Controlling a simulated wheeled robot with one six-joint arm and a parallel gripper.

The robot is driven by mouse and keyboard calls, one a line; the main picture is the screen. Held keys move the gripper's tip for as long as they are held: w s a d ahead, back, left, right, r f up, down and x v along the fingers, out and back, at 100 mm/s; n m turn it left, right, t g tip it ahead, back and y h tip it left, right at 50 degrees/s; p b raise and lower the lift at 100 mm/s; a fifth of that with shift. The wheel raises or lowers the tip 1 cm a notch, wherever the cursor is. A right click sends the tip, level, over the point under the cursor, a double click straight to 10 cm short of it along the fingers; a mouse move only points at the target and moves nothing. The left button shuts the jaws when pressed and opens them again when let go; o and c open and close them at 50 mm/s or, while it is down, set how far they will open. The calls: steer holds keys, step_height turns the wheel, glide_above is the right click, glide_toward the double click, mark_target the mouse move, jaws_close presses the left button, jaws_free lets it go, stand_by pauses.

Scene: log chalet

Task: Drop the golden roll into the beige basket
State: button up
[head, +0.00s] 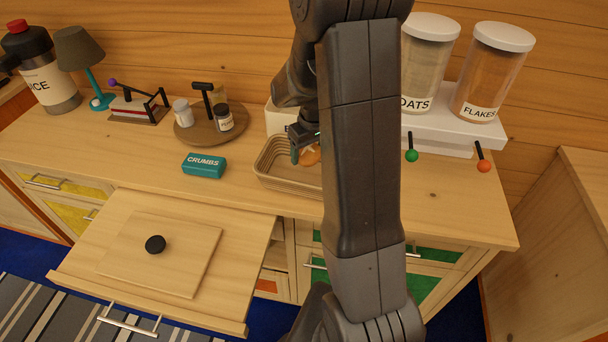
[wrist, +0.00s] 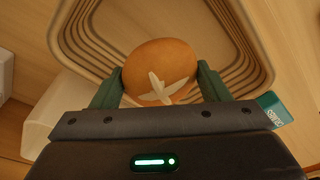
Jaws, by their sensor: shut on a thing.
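The golden roll (wrist: 160,68) is a round brown bun with a pale cross-shaped mark on top. My gripper (wrist: 159,84) is shut on it, with one green finger on each side. In the head view the roll (head: 311,156) shows partly beside my gripper (head: 302,150), and my arm hides the rest. The beige basket (head: 283,181) is a rounded, ribbed tray on the counter. In the wrist view the basket (wrist: 86,50) spreads behind and around the roll. The roll is over the basket; its height above the basket floor is hard to tell.
A teal CRUMBS box (head: 204,165) lies left of the basket. A round wooden board (head: 212,125) with jars stands behind it. Dispensers (head: 427,62) stand on a white base (head: 452,133) with green and orange knobs. An open drawer (head: 163,245) juts out in front.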

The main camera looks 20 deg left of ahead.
steer(key=shift+f, duration=0.3)
steer(key=o, duration=1)
steer(key=shift+o, duration=0.2)
step_height(320, 180, up, 14)
steer(key=s+d+b, duration=0.1)
steer(key=shift+d+f, duration=0.15)
steer(key=shift+d, duration=0.2)
steer(key=shift+f, duration=0.1)
